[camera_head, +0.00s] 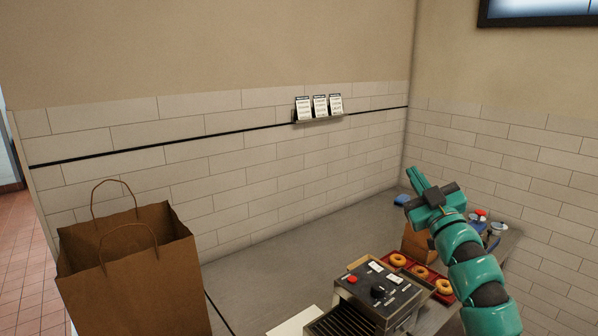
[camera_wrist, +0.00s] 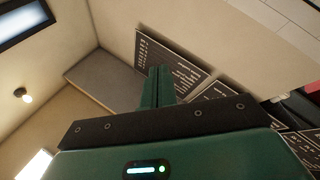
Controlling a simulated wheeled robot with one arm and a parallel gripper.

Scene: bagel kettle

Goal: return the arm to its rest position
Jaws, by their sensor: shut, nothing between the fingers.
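My gripper (camera_head: 416,180) is at the end of my raised green arm, in the right half of the head view. Its fingers point up and to the left, above the counter (camera_head: 345,225) and in front of the tiled walls. The fingers are together with nothing between them. In the wrist view my gripper (camera_wrist: 158,72) points up toward the ceiling area, with dark menu boards (camera_wrist: 180,70) behind it. Nothing touches the fingers in either view.
A brown paper bag (camera_head: 135,265) stands at the left. A control-panel machine (camera_head: 375,290) and a red tray (camera_head: 433,272) with bagels (camera_head: 445,286) sit below my arm. A wooden block (camera_head: 415,240) is partly hidden behind it. The counter's back middle is clear.

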